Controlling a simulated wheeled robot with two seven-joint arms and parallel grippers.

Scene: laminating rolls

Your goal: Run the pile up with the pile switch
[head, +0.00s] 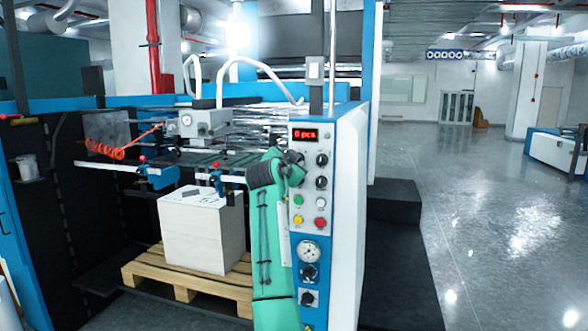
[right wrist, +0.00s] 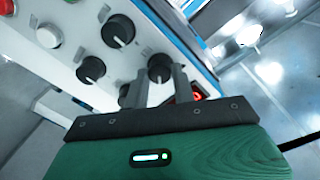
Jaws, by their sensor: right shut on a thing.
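The control panel (head: 310,235) of the machine carries black rotary knobs, coloured buttons and a red display reading "0 pcs" (head: 304,135). My right gripper (head: 296,168) is at the upper left part of the panel, just below the display. In the right wrist view its two fingers (right wrist: 157,88) are shut at a black knob (right wrist: 160,66); the fingers hide part of the contact. The pile (head: 202,232), a white block of sheets, sits on a wooden pallet (head: 190,281) under the feeder. I cannot read which knob is the pile switch. My left gripper is not in view.
Below the upper knobs are a green button (head: 298,200), a yellow button (head: 298,220), a red button (head: 320,222) and a round gauge (head: 308,252). Blue clamps (head: 158,178) hang above the pile. A dark step (head: 393,205) stands right of the panel, and open floor (head: 500,230) lies beyond.

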